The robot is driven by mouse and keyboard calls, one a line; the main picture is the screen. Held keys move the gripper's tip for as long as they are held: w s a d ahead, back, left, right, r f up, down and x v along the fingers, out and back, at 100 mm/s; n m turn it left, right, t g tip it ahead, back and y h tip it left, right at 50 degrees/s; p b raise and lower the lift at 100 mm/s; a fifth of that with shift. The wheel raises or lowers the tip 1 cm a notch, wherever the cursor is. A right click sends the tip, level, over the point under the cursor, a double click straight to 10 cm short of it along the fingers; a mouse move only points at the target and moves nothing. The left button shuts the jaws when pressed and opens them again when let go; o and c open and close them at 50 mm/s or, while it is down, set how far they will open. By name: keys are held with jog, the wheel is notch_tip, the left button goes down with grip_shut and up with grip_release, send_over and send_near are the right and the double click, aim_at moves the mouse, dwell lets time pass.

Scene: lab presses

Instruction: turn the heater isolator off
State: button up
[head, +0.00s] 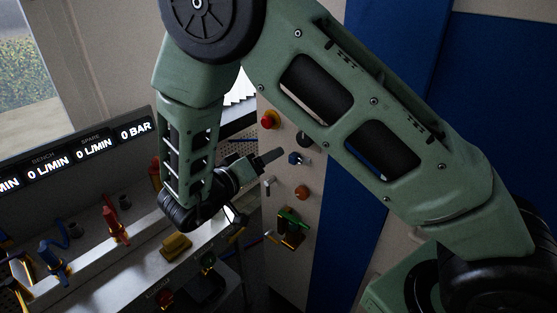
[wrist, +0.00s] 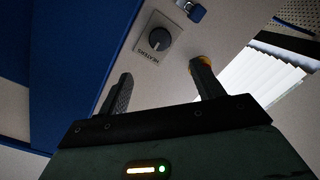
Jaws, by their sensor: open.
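The heater isolator is a dark round knob (wrist: 160,38) on a square grey plate in the wrist view. Its label, which appears to read HEATERS, is upside down there. The knob's setting is too small to tell. In the head view a dark knob (head: 304,138) on the pale panel, partly against my arm's edge, appears to be the same one. My gripper (wrist: 162,68) is open and empty, its two fingers apart and pointing toward the panel. The knob shows beyond the gap between the fingertips, not touched. In the head view my gripper (head: 273,156) is left of and below the knob.
A red button (head: 270,119) with a yellow collar is left of the knob. A blue fitting (head: 297,158) is just below it. An orange button (head: 302,192) and green fittings (head: 290,220) sit lower. A bench with valves and displays (head: 80,155) is at left.

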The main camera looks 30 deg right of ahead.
jog(key=shift+v, duration=1.05)
